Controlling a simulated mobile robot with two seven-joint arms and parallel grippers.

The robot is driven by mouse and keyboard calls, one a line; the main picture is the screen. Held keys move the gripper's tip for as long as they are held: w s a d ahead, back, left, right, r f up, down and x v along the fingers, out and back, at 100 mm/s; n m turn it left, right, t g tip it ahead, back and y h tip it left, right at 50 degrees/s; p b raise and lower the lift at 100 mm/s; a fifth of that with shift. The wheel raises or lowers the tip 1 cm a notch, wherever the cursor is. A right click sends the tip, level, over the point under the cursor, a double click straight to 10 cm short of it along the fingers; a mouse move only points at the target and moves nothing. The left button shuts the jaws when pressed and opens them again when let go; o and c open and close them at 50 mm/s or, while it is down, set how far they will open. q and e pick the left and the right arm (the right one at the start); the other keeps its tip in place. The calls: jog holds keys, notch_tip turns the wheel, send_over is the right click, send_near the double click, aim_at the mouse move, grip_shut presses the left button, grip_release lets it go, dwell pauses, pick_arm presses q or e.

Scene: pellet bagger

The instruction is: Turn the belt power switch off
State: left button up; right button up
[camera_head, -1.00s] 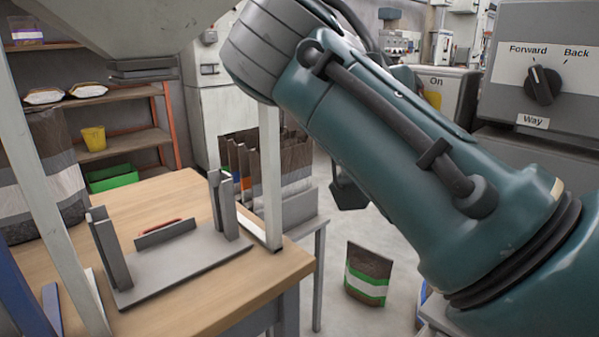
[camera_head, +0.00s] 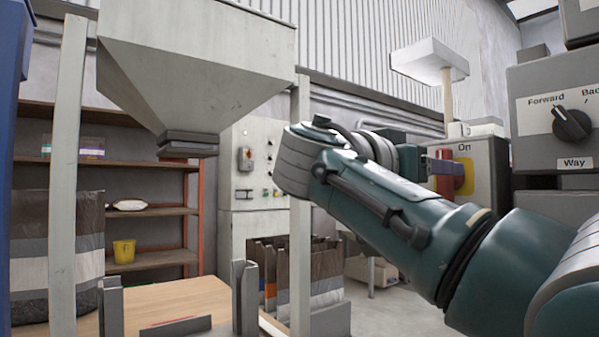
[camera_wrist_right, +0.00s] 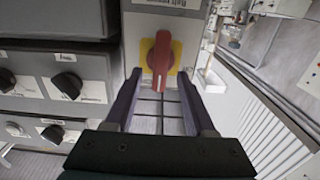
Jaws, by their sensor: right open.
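The belt power switch is a red rotary handle on a yellow plate (camera_head: 464,177), on a grey box marked "On" above it. In the right wrist view the red handle (camera_wrist_right: 159,65) stands lengthwise up the picture, under an upside-down label. My right gripper (camera_wrist_right: 162,92) is open, with its two dark fingers apart on either side below the handle. The handle lies ahead between the finger lines; I cannot tell whether they touch it. In the head view my right arm hides most of the gripper. My left gripper is not in view.
A grey control box with a Forward/Back "Way" knob (camera_head: 572,124) stands right of the switch box; more black knobs (camera_wrist_right: 67,84) show in the wrist view. A hopper (camera_head: 195,60) hangs over a wooden table (camera_head: 170,302) at left. Shelves (camera_head: 150,211) stand behind.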

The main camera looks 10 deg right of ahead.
jog(key=shift+x, duration=1.2)
grip_shut()
